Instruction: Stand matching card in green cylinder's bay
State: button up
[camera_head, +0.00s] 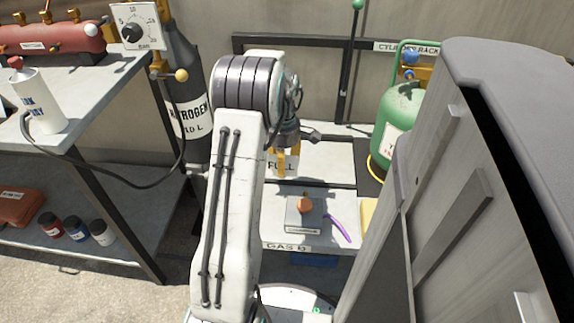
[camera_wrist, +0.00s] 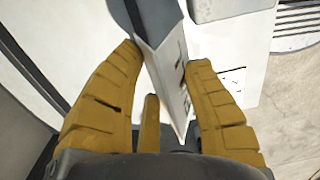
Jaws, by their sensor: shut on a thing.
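My gripper (camera_head: 285,160) points down over the pale rack shelf, beyond my arm. Its yellow fingers (camera_wrist: 166,68) are shut on a white card (camera_head: 282,168) with the word FULL. In the wrist view the card (camera_wrist: 170,75) stands on edge between the fingers, seen almost edge-on. The green cylinder (camera_head: 397,118) stands to the right of my gripper, with a white label and a yellow ring at its foot. The dark structure at right hides part of the cylinder and of its bay. I cannot tell whether the card touches the shelf.
A grey box with an orange knob (camera_head: 304,207) sits on the shelf nearer me, beside a purple strip (camera_head: 337,226). A shelf edge reads GAS B (camera_head: 287,247). The dark nitrogen cylinder (camera_head: 188,100) stands at left, near a workbench (camera_head: 95,90) with a hose.

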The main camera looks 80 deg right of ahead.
jog(key=d+f, duration=0.1)
jog(key=d, duration=0.1)
jog(key=d+f+b, duration=0.1)
jog(key=d+f, duration=0.1)
jog(key=d, duration=0.1)
jog(key=w+d+f, duration=0.1)
jog(key=d+f, duration=0.1)
jog(key=d, duration=0.1)
jog(key=shift+s+f+b, duration=0.1)
jog(key=shift+f+b, duration=1.1)
jog(key=shift+f, duration=0.75)
jog(key=o, duration=1)
jog(key=shift+c, duration=0.2)
notch_tip(320, 180, up, 12)
jog(key=p, duration=0.4)
jog(key=shift+p, duration=0.4)
jog(key=shift+r, duration=0.1)
